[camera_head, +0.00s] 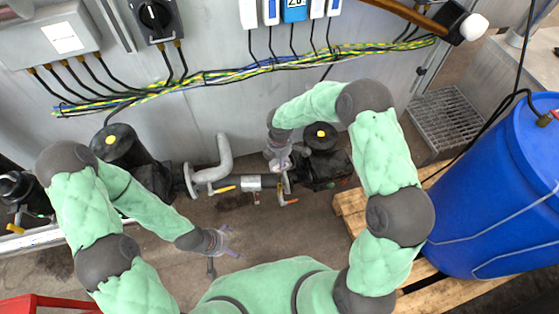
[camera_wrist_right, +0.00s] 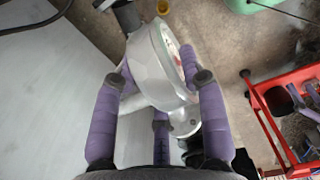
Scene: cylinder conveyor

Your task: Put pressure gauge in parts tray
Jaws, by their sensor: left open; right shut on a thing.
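The pressure gauge (camera_wrist_right: 157,62) shows in the right wrist view as a round grey-white body with its dial turned to the right, seen edge-on. My right gripper (camera_wrist_right: 158,85) is shut on it, with purple fingers on both sides. In the head view my right gripper (camera_head: 280,163) is beside the pipework at the wall, and the gauge is too small to make out. I cannot tell whether the gauge is still joined to the pipe. My left gripper (camera_head: 226,241) is open and empty above the floor, left of centre. I cannot make out a parts tray.
A red frame (camera_wrist_right: 272,95) with dark items stands right in the wrist view; a red edge (camera_head: 45,304) shows lower left in the head view. A blue barrel (camera_head: 500,190) stands on a wooden pallet (camera_head: 352,212) at right. Pipes and valves (camera_head: 250,183) line the wall.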

